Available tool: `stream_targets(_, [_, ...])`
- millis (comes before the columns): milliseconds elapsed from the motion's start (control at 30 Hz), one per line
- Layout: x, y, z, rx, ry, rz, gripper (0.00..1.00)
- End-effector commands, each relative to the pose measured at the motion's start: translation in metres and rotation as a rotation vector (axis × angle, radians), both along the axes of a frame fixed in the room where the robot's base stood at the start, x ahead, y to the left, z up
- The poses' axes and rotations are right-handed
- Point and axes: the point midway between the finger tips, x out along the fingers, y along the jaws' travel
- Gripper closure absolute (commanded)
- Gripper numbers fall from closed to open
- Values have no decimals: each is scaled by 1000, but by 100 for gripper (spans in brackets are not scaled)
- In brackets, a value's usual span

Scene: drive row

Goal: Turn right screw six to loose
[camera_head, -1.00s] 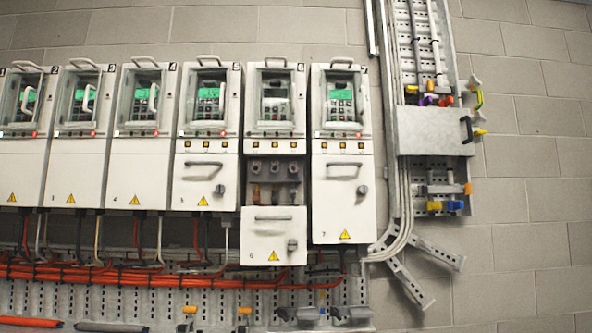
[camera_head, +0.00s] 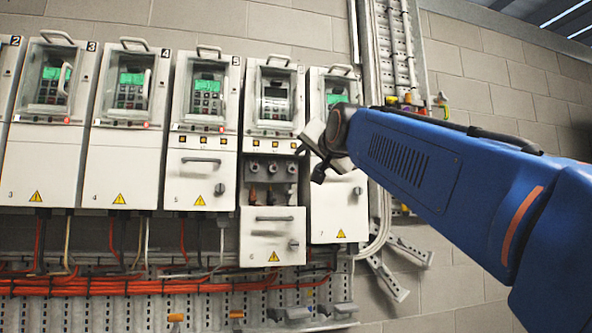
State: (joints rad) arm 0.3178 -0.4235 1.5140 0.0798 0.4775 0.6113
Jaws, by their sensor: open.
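Drive six (camera_head: 274,133) has its lower cover (camera_head: 273,236) dropped, baring a grey terminal bay. Three round screw heads sit in a row there, and the right screw (camera_head: 291,168) is the one nearest my gripper. My gripper (camera_head: 309,163) is open, just right of the bay and in front of drive seven's left edge. Its fingers look apart from the screw, though the depth gap is hard to judge. The right screw still shows; its exact turn angle is too small to read.
Drive seven (camera_head: 338,215) stands close on the right, partly hidden by my blue arm. Drive five (camera_head: 203,160) is close on the left. Orange cables (camera_head: 150,287) run below along a perforated rail. The dropped cover's handle (camera_head: 274,218) sticks out under the bay.

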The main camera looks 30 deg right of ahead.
Motion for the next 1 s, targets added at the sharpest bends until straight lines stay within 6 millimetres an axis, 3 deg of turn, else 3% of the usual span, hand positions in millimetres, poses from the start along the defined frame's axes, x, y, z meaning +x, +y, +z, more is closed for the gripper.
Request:
stream_targets(700, [114, -32, -3, 0, 7, 1, 58])
stream_targets(1000, [152, -43, -2, -1, 5, 1, 58])
